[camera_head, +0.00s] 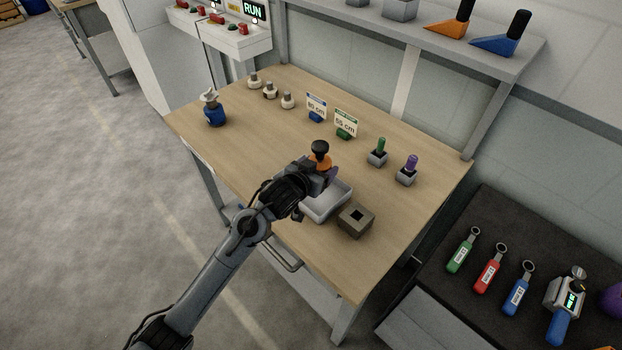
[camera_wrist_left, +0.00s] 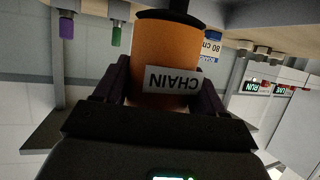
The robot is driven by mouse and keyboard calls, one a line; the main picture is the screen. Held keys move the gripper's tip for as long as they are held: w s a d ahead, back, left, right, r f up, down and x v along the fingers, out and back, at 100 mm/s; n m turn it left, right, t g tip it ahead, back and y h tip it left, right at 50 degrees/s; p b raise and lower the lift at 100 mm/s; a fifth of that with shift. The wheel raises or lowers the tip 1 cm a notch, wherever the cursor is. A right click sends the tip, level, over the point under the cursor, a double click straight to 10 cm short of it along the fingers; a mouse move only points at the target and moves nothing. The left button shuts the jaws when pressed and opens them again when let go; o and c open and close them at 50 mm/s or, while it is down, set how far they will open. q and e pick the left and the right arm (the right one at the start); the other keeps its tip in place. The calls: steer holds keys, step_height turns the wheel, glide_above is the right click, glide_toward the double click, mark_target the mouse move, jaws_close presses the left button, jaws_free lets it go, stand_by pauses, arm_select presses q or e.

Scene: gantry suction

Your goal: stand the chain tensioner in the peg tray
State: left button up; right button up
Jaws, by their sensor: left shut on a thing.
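The chain tensioner (camera_head: 321,162) has an orange body and a black knob on top. My left gripper (camera_head: 326,174) is shut on it and holds it near the light grey tray. In the left wrist view the orange body (camera_wrist_left: 165,60) fills the space between the two fingers, with a white label reading CHAIN upside down. A light grey shallow tray (camera_head: 328,208) lies on the wooden table beneath and beside my gripper, partly hidden by it. I cannot tell whether the tensioner touches the tray. My right gripper is not in view.
A grey-brown block with a square hole (camera_head: 356,219) stands right of the tray. Green (camera_head: 381,146) and purple (camera_head: 411,163) pegs stand in small grey holders behind. Two signs (camera_head: 345,123), several small white fittings (camera_head: 270,90) and a blue-based part (camera_head: 213,110) stand farther back. The front right table is clear.

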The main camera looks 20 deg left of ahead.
arm_select(q)
steer(key=shift+w+a+f, duration=0.2)
steer(key=shift+a+f, duration=0.2)
steer(key=shift+a, duration=0.25)
steer(key=shift+w+a+f, duration=0.15)
steer(key=shift+a+f, duration=0.2)
steer(key=shift+a, duration=0.25)
steer(key=shift+f+b, duration=0.65)
steer(key=shift+f, duration=1.3)
steer(key=shift+f, duration=0.1)
steer(key=o, duration=1.5)
steer(key=shift+f, duration=0.15)
steer(key=shift+c, duration=0.2)
